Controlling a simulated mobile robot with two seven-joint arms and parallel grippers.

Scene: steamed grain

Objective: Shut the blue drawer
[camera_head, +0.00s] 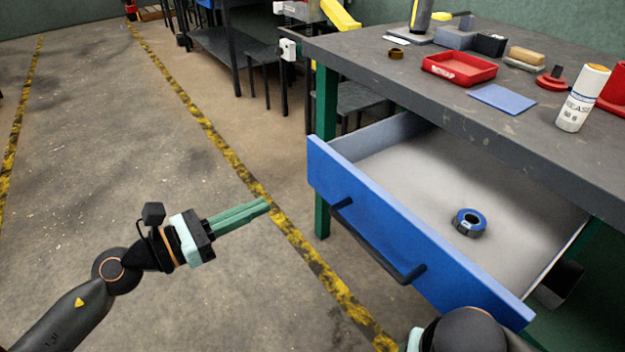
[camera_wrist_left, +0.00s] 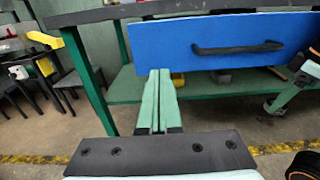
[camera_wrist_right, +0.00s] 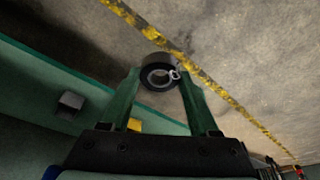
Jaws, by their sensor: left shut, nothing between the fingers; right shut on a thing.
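The blue drawer (camera_head: 330,180) is pulled well out from under the workbench in the head view. Its dark bar handle (camera_head: 375,240) crosses the front, and the front also shows in the left wrist view (camera_wrist_left: 170,42). My left gripper (camera_head: 266,206) is shut and empty, left of the drawer front and apart from it.
A blue tape roll (camera_head: 469,222) lies in the open drawer. The bench top (camera_head: 440,110) holds a red tray (camera_head: 459,69), a blue pad (camera_head: 502,98) and a white grease can (camera_head: 582,98). A green leg (camera_head: 323,150) stands behind the drawer. Floor left is clear.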

